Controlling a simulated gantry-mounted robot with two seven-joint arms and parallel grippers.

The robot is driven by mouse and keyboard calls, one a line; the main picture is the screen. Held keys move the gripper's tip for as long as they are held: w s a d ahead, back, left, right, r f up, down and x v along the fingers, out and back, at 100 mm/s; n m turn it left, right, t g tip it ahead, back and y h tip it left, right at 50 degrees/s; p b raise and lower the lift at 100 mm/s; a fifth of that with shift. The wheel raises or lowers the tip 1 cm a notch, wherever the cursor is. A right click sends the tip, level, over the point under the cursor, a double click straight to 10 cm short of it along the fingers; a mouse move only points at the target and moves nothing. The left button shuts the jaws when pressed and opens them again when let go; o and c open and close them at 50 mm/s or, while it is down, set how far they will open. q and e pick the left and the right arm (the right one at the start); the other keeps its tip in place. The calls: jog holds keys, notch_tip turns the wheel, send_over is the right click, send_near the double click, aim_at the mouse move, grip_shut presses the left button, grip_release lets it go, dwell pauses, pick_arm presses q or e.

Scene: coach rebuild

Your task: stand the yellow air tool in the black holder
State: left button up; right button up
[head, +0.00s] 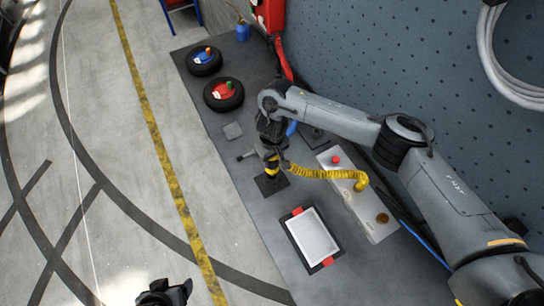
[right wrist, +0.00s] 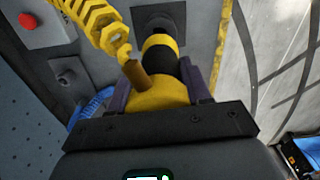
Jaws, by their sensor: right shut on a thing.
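The yellow air tool (head: 272,167) is held by my right gripper (head: 268,152), over the black holder (head: 273,187) on the grey bench. In the right wrist view, the tool's yellow body (right wrist: 158,98) sits between the two dark fingers. Its black and yellow front part points toward the square holder plate (right wrist: 184,14). The tool hides the holder's middle, so I cannot tell whether its end is inside. A yellow coiled hose (head: 325,173) runs from the tool to the right. My left gripper (head: 165,292) is at the bottom edge, away from the bench; its jaws are unclear.
A light panel with a red button (head: 336,159) lies right of the holder. A white tray (head: 312,238) with red ends is in front. Two black wheels (head: 223,94) lie at the back left. A pegboard wall (head: 440,70) bounds the right side.

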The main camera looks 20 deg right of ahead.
jog(key=shift+f, duration=0.55)
jog(key=shift+f+b, duration=0.55)
jog(key=shift+f, duration=1.05)
jog(key=shift+f+b, duration=0.55)
jog(key=shift+f, duration=0.3)
jog(key=o, duration=1.1)
jog(key=shift+o, duration=1.1)
